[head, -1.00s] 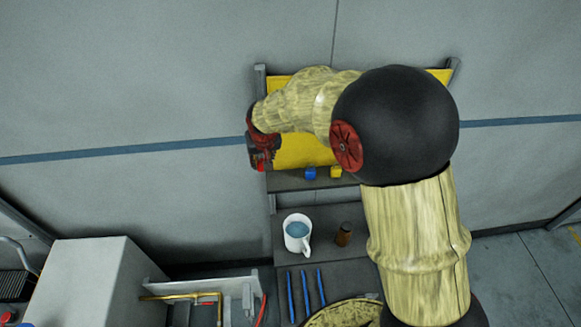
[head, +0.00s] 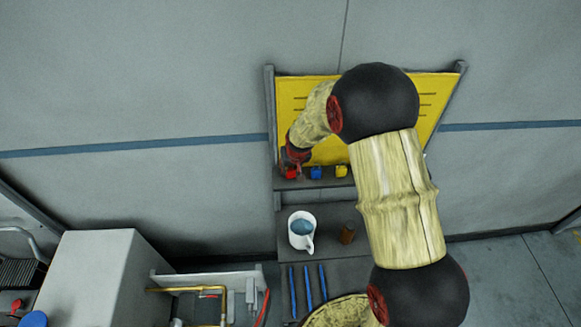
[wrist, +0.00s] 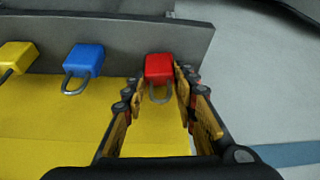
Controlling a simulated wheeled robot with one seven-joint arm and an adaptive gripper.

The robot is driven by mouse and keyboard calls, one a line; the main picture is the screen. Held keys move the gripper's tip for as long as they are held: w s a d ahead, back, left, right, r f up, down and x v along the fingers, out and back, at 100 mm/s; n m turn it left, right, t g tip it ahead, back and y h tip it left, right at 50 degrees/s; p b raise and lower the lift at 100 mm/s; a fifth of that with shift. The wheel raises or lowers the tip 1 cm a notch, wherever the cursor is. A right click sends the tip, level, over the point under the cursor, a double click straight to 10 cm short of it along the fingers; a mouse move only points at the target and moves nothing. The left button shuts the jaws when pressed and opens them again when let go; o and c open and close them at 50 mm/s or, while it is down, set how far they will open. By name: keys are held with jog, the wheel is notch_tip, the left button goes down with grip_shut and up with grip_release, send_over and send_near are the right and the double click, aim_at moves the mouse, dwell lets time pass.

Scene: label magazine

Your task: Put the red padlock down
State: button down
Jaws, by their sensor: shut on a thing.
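The red padlock (head: 291,173) is at the left end of the grey ledge below the yellow board (head: 432,112), in line with the blue padlock (head: 316,172) and the yellow padlock (head: 341,171). My gripper (head: 293,160) is shut on it from above. In the wrist view the red padlock (wrist: 159,68) sits between my fingertips (wrist: 157,78), its grey shackle pointing back toward my palm. The blue padlock (wrist: 86,59) and the yellow padlock (wrist: 17,55) are apart to its left there. I cannot tell whether the red padlock touches the ledge.
The grey ledge (wrist: 120,32) carries the padlocks. A large grey box (head: 85,275) is at the lower left.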

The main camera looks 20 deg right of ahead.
jog(key=shift+r, duration=0.1)
jog(key=c, duration=1.4)
grip_release()
